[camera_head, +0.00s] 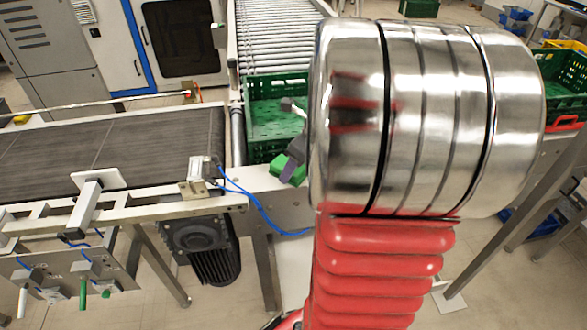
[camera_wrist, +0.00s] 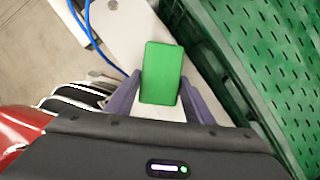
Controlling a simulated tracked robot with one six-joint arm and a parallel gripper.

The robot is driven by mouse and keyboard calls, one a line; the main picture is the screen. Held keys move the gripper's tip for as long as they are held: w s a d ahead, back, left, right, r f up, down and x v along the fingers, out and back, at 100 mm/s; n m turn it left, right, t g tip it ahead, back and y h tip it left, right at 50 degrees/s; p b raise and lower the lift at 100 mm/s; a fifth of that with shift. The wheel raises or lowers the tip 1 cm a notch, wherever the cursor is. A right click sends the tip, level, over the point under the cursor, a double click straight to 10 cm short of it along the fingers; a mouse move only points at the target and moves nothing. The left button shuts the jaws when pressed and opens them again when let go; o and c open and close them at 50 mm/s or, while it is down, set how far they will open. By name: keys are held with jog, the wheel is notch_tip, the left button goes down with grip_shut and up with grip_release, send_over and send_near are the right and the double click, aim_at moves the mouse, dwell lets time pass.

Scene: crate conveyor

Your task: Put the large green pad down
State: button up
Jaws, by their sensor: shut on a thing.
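The large green pad (camera_wrist: 162,72) is a flat green block between the two purple fingers of my gripper (camera_wrist: 158,98) in the wrist view. My gripper is shut on it. In the head view the pad (camera_head: 281,166) shows in part beside a purple finger of my gripper (camera_head: 290,168), at the near edge of the green crate (camera_head: 268,115). My arm hides much of the area to the right. In the wrist view a white surface lies beneath the pad; I cannot tell whether they touch.
The green crate's slotted floor and wall (camera_wrist: 208,65) lie close to the right of the pad. A grey belt conveyor (camera_head: 110,150) stands to the left, with a blue cable (camera_head: 262,212) near its end. A roller conveyor (camera_head: 277,40) runs behind the crate.

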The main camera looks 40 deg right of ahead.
jog(key=shift+f, duration=0.3)
jog(key=o, duration=1.1)
jog(key=v, duration=1.2)
jog(key=shift+w+r, duration=0.1)
